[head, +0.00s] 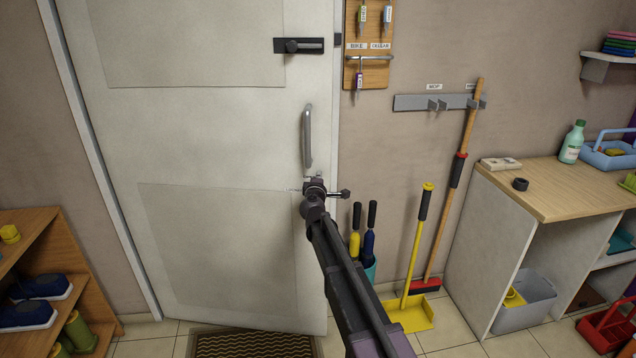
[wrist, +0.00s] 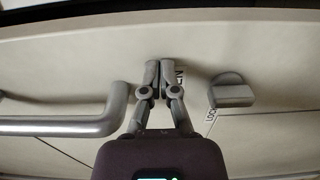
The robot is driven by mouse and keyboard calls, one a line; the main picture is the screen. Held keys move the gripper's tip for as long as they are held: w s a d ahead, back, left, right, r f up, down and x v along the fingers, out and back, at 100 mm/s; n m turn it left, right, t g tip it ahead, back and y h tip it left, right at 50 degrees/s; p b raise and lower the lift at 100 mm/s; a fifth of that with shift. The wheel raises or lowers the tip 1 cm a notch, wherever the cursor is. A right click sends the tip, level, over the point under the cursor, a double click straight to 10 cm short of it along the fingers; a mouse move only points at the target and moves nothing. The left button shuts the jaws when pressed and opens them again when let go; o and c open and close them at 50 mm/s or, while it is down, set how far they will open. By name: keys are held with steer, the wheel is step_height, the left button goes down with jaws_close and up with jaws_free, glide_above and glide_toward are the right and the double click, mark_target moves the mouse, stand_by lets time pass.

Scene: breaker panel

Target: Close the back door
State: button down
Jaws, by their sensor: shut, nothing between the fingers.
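The back door (head: 210,130) is pale with two raised panels, in the head view. Its lower right corner reaches out over the floor past the wall line, so it looks slightly ajar. A grey bar handle (head: 307,137) is upright near its right edge; it also shows in the wrist view (wrist: 60,125). A dark bolt (head: 298,46) sits higher up. My gripper (head: 305,189) is at the door just below the handle. In the wrist view its fingers (wrist: 160,75) are together and empty, between the handle and a grey turn knob (wrist: 230,92). Whether the tips touch the door I cannot tell.
A shoe rack (head: 50,270) stands at the left and a doormat (head: 252,346) lies before the door. Keys hang on a board (head: 376,70) at the right. A broom (head: 455,180), a yellow dustpan (head: 412,315) and a workbench (head: 560,190) stand further right.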

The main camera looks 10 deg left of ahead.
steer(key=shift+w, duration=0.3)
steer(key=w+a, duration=0.2)
steer(key=w, duration=2)
steer(key=shift+a, duration=0.3)
steer(key=s+d, duration=0.1)
steer(key=s, duration=0.3)
steer(key=s+d, duration=0.1)
steer(key=s, duration=0.4)
steer(key=s+d, duration=0.2)
steer(key=s, duration=0.2)
steer(key=shift+s, duration=0.2)
